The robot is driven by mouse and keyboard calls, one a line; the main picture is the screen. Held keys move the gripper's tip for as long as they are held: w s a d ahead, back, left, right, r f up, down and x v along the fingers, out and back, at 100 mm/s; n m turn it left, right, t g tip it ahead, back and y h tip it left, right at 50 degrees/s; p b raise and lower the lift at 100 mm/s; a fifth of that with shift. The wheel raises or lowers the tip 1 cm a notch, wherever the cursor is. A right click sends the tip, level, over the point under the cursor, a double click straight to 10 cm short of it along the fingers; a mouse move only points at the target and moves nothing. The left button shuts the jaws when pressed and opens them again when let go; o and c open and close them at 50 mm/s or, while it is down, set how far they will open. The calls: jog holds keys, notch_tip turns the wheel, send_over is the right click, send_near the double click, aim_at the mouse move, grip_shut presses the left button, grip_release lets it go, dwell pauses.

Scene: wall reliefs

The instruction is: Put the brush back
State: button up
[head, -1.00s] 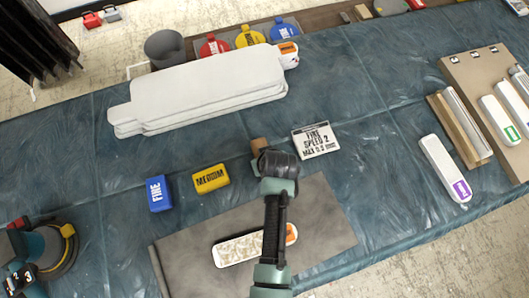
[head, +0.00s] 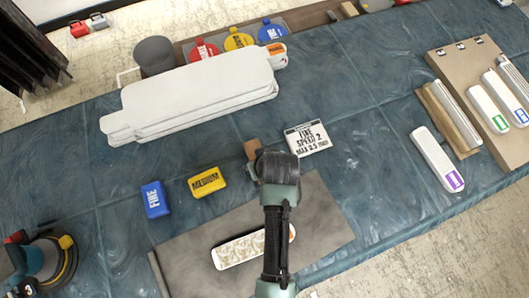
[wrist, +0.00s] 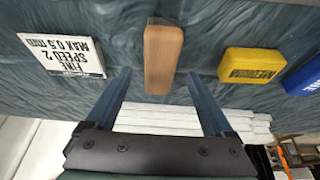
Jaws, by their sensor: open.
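The likely brush is a wooden-backed piece (head: 252,149) on the blue-green sheet, left of the white FINE SPEED 2 card (head: 307,138). In the wrist view its smooth wooden back (wrist: 163,55) stands out, its lower end between my fingertips in the picture. Any bristles are hidden. My gripper (wrist: 160,76) is open with two blue fingers spread either side of it. I cannot tell whether they touch it. In the head view my own wrist hides the fingers and part of the piece.
A blue FINE block (head: 155,199) and yellow MEDIUM block (head: 207,182) lie to the left. A stack of white boards (head: 200,95) lies behind. A grey mat (head: 190,240) with a white-and-orange sanding tool (head: 238,250) is in front. A wooden rack (head: 455,70) stands right.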

jog(key=v, duration=0.6)
jog(key=w+r+m+t, duration=0.1)
jog(key=w+r+t, duration=0.35)
jog(key=r, duration=0.75)
jog(key=w+r+t+h, duration=0.1)
jog(key=w+r+t, duration=0.2)
jog(key=w+r, duration=0.55)
jog(key=w+r+m+t, duration=0.1)
jog(key=w+r+t, duration=0.25)
jog(key=r, duration=1.05)
jog(key=s+r+t, duration=0.4)
jog(key=r, duration=0.7)
jog(key=s+a+r+m+t, duration=0.1)
jog(key=s+r+t, duration=0.3)
jog(key=r, duration=0.7)
jog(key=s+r+t, duration=0.4)
jog(key=s+r, duration=0.1)
jog(key=r, duration=0.5)
jog(key=shift+s+a+r+m, duration=0.25)
jog(key=shift+s+r+m, duration=0.05)
jog(key=shift+s+r, duration=0.1)
